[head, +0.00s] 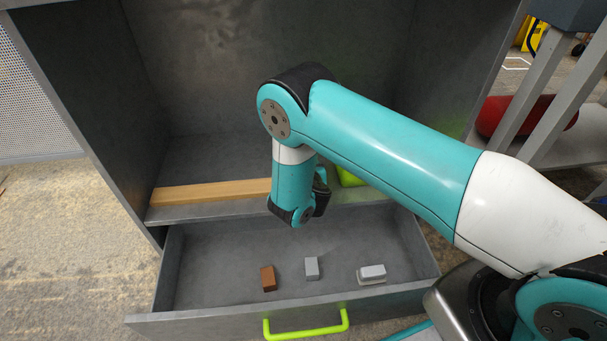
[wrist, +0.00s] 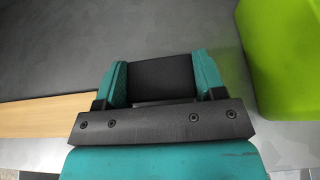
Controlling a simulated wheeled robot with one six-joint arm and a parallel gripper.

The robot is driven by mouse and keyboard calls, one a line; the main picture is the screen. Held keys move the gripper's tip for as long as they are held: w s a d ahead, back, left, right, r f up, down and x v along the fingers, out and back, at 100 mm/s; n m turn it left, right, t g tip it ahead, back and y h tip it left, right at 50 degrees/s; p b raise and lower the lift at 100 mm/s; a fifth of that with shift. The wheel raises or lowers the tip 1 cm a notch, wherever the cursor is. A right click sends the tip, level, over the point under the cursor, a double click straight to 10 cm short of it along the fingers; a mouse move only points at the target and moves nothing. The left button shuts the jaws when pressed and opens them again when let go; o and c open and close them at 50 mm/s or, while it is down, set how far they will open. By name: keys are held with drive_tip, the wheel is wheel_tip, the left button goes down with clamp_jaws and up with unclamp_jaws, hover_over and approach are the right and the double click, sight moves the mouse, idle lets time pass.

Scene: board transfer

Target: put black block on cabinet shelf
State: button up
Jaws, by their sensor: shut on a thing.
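In the wrist view the black block (wrist: 163,80) sits between the teal fingers of my gripper (wrist: 163,74), which is shut on it. Grey cabinet surface shows beyond the fingers; I cannot tell whether the block touches it. In the head view my wrist is at the front of the cabinet shelf (head: 215,212), above the open drawer. The block is hidden there behind my arm.
A wooden strip (head: 212,191) lies along the shelf front, left of my wrist. A lime-green object (head: 350,178) is to the right, close in the wrist view (wrist: 287,55). The open drawer (head: 210,260) holds a brown block (head: 268,278), grey block (head: 312,268) and whitish piece (head: 372,273).

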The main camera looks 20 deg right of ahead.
drive_tip(key=shift+f, duration=0.4)
drive_tip(key=shift+r, duration=0.15)
drive_tip(key=o, duration=1)
drive_tip(key=shift+o, duration=0.2)
